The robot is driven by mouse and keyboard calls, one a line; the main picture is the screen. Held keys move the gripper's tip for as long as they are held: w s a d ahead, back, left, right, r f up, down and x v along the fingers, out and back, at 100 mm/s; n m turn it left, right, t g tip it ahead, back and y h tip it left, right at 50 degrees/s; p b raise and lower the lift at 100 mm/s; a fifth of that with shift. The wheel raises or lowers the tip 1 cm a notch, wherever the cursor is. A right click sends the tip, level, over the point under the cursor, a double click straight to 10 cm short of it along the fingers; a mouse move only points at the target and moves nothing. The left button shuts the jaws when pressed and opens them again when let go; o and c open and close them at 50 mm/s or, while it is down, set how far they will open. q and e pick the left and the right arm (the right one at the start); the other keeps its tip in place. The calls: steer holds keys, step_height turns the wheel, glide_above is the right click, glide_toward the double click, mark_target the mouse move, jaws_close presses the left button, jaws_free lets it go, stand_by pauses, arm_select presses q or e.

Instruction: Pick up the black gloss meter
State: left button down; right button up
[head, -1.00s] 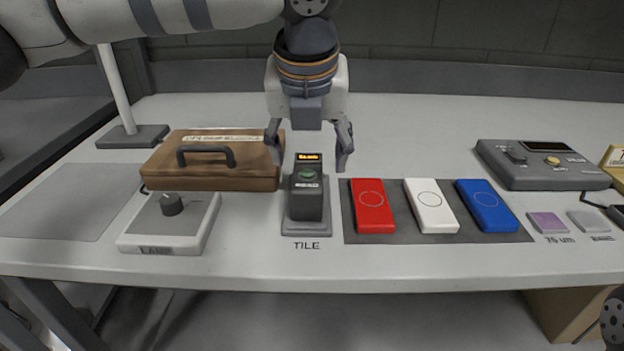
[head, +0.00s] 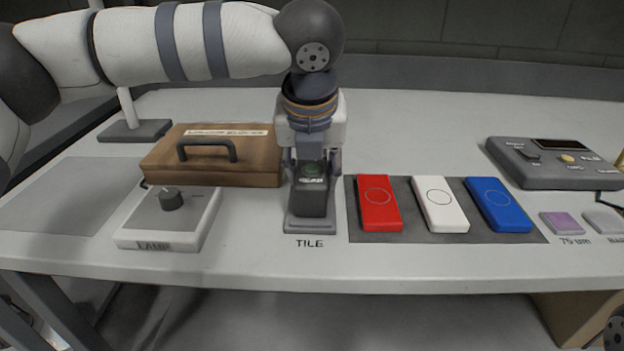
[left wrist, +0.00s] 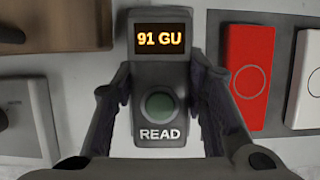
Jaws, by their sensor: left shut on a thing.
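The black gloss meter (head: 311,188) stands on the grey base marked TILE (head: 310,226) near the middle of the table. Its display is hidden by my gripper in the head view. In the left wrist view the meter (left wrist: 160,72) shows an orange "91 GU" readout and a green button above the word READ. My left gripper (head: 312,168) has come down over the meter from above and is shut on its two sides. The fingers (left wrist: 160,100) show on either side of the meter in the left wrist view. I see no gap between meter and base. My right gripper is not in view.
A brown wooden case (head: 215,160) and a lamp control box (head: 168,220) stand to the left. Red (head: 378,203), white (head: 440,204) and blue (head: 499,205) panels lie on a dark mat to the right. A grey console (head: 556,163) is farther right.

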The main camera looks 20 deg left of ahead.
mark_target(314, 162)
arm_select(q)
steer(key=shift+r, duration=0.4)
steer(key=r, duration=0.3)
steer(key=shift+s+d+r+p, duration=0.2)
steer(key=shift+s+r+p, duration=0.05)
steer(key=shift+r+p, duration=0.15)
steer(key=s+r, duration=0.1)
steer(key=s+d+r, duration=0.1)
steer(key=r, duration=0.1)
steer(key=s+d+r+p, duration=0.1)
steer(key=shift+s+r, duration=0.2)
steer(key=shift+r, duration=0.2)
steer(key=s+d+r+p, duration=0.1)
steer(key=s+d+r, duration=0.2)
steer(key=s+d, duration=0.2)
steer(key=s, duration=0.3)
steer(key=shift+r, duration=0.35)
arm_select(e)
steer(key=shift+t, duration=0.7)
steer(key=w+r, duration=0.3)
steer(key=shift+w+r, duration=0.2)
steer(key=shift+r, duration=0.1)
